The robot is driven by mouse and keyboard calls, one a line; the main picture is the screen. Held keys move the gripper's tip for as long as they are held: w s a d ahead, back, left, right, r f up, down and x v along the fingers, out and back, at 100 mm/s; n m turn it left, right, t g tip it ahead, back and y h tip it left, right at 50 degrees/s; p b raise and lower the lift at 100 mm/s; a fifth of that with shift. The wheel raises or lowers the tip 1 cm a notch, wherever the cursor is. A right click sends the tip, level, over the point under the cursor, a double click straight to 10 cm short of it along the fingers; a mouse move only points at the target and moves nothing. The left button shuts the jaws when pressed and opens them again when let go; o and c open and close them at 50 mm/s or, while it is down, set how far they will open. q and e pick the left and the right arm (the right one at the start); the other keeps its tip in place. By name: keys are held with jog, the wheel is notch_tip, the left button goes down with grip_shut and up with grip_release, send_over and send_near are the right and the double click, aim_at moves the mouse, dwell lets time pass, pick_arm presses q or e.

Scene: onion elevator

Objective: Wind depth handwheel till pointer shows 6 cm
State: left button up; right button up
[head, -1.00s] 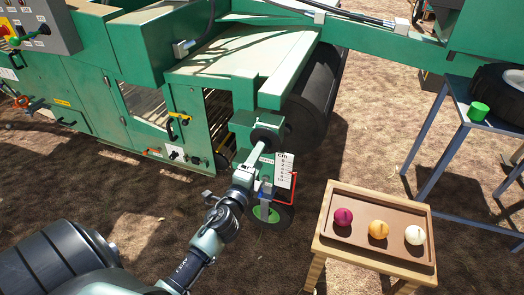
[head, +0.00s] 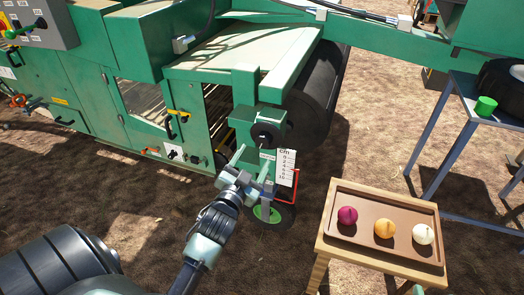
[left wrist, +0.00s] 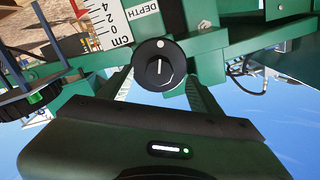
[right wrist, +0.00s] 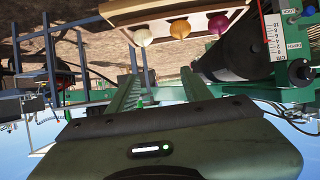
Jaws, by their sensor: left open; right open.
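The black depth handwheel (head: 265,135) is on the green housing at the machine's corner. In the left wrist view the handwheel (left wrist: 160,66) shows a white line and a white dot, and lies beyond and between my finger tips. My left gripper (head: 254,158) is open, its fingers apart and short of the handwheel; I see no contact. The white cm scale (head: 286,168) stands to its right, and shows in the left wrist view (left wrist: 112,22) beside the DEPTH label. My right gripper (right wrist: 160,74) is open and empty.
A wooden table (head: 329,222) at right holds a tray with a purple, an orange and a white onion. A blue metal stand (head: 440,135) bears a green cylinder (head: 485,106) and a tyre. A small wheel (head: 270,215) sits below the scale. Bare soil lies between.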

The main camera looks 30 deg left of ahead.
aim_at(262, 145)
pick_arm(q)
jog(key=w+n+b, duration=0.1)
jog(key=w, duration=0.1)
jog(key=w+a+n, duration=0.1)
jog(key=w, duration=0.1)
jog(key=w+n+b, duration=0.1)
jog(key=w, duration=0.1)
jog(key=shift+w+a+n+h+b, duration=0.2)
jog(key=shift+w+n+h+b, duration=0.1)
jog(key=shift+w+n, duration=0.1)
jog(key=shift+w+a+r, duration=0.1)
jog(key=shift+w, duration=0.25)
pick_arm(e)
notch_tip(262, 145, up, 14)
jog(key=w+a+t+y, duration=0.2)
jog(key=t, duration=0.6)
jog(key=shift+a, duration=0.3)
